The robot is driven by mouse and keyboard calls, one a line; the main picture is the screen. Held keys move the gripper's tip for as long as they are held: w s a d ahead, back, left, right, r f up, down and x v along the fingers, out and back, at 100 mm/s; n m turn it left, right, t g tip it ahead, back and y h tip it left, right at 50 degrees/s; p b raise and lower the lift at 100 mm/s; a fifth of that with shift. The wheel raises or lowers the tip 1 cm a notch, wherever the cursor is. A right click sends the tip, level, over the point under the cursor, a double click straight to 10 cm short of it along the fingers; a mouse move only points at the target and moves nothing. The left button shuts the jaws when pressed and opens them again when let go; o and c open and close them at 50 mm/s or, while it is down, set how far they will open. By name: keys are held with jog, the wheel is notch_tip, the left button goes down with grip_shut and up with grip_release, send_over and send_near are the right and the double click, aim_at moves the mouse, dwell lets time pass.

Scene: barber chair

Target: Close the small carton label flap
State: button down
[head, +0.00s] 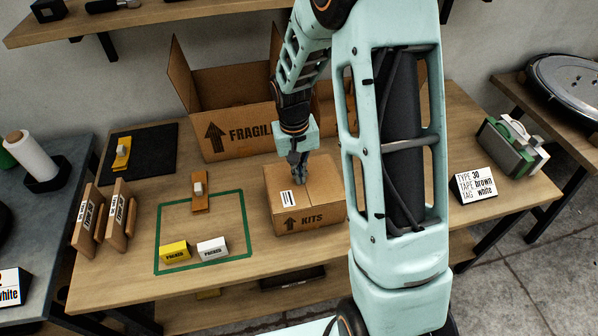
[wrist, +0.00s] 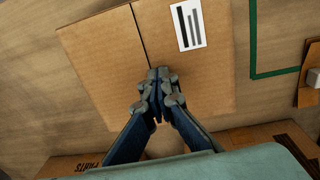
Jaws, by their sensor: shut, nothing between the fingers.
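The small carton marked KITS (head: 318,219) stands on the wooden table in the head view. Its label flap (head: 275,187) carries a white barcode label and appears to lie flat on the top, beside the other flap (head: 324,187). In the wrist view the label flap (wrist: 205,75) is right of a thin dark seam, and the other flap (wrist: 95,60) is left of it. My gripper (head: 301,179) is shut and empty over the carton's far part. In the wrist view its fingertips (wrist: 161,76) are close together near the seam; I cannot tell whether they touch the cardboard.
A large open FRAGILE carton (head: 222,115) stands behind with flaps raised. A sign (head: 473,186) stands right.

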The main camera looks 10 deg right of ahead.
jog(key=shift+s+d+f, duration=0.1)
jog(key=shift+s, duration=0.1)
jog(key=shift+w+r+p, duration=0.15)
jog(key=shift+r+p, duration=0.65)
jog(key=shift+r, duration=0.2)
notch_tip(320, 180, up, 13)
jog(key=p, duration=0.1)
jog(key=shift+r+p, duration=0.15)
jog(key=shift+p, duration=0.25)
